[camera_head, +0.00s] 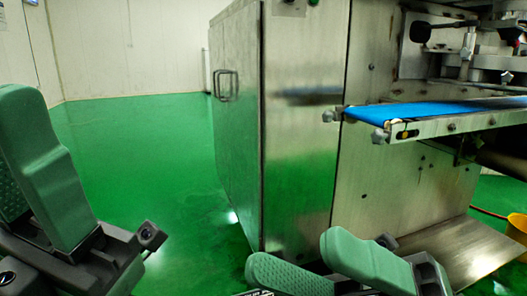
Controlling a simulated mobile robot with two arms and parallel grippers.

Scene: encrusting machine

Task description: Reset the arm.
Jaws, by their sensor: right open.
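My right gripper (294,254) is at the bottom centre, in front of the machine's steel cabinet. Its two green fingers stand apart, with nothing seen between them. My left gripper (22,150) is at the left edge, with its green fingers pointing up. One finger overlaps the other and part is cut off by the frame, so I cannot tell its opening. No object is seen in it. Both arms are mostly out of the picture.
The steel encrusting machine (305,130) fills the centre and right. Its blue conveyor belt (420,110) juts out at the right. Green floor (140,150) is clear at the left, up to pale walls.

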